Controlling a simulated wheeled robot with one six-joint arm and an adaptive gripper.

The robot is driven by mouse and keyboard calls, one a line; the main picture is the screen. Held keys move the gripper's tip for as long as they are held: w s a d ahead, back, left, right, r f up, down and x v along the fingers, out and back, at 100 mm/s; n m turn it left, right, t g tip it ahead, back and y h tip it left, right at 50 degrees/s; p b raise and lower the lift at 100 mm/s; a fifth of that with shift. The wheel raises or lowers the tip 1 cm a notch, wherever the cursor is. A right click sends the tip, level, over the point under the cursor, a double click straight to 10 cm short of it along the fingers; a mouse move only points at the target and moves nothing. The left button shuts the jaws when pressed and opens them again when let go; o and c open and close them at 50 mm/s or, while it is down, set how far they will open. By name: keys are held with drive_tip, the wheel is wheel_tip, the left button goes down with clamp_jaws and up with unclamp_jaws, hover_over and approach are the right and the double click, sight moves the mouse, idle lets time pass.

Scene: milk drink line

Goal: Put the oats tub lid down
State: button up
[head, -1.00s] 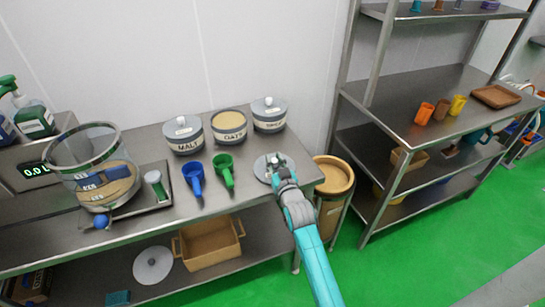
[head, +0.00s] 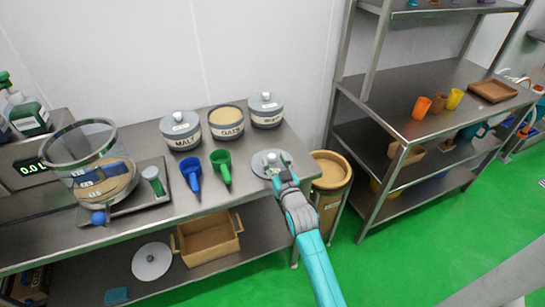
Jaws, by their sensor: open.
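The oats tub (head: 226,125) stands uncovered on the steel table, with its pale contents showing. Its round grey lid (head: 261,168) lies flat on the table near the right end, in front of the tubs. My gripper (head: 279,168) is open at the lid's right front side, close to the knob; whether a finger touches the knob is too small to tell. The gripper and wrist cover part of the lid.
The lidded malt tub (head: 181,133) and another lidded tub (head: 266,112) flank the oats tub. A blue scoop (head: 192,172) and a green scoop (head: 222,165) lie left of the lid. A brown bin (head: 331,172) stands beyond the table's right end.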

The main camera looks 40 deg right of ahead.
drive_tip(key=v, duration=0.9)
drive_tip(key=s+a+f+n+y, duration=0.1)
drive_tip(key=s+a, duration=0.4)
drive_tip(key=s, duration=0.5)
drive_tip(key=s+a+f+n+y, duration=0.1)
drive_tip(key=s+a+f+y, duration=0.1)
drive_tip(key=s+a, duration=0.4)
drive_tip(key=s+a+f+n+g+y, duration=0.1)
drive_tip(key=s+a, duration=0.4)
drive_tip(key=s, duration=0.8)
drive_tip(key=shift+s+a+f+y, duration=0.3)
drive_tip(key=shift+a+f+y, duration=0.1)
drive_tip(key=shift+y, duration=0.1)
drive_tip(key=shift+o, duration=0.6)
drive_tip(key=s+a+r+n+g+y, duration=0.1)
drive_tip(key=s+r, duration=0.3)
drive_tip(key=s, duration=0.4)
drive_tip(key=shift+a, duration=0.4)
drive_tip(key=shift+s, duration=0.15)
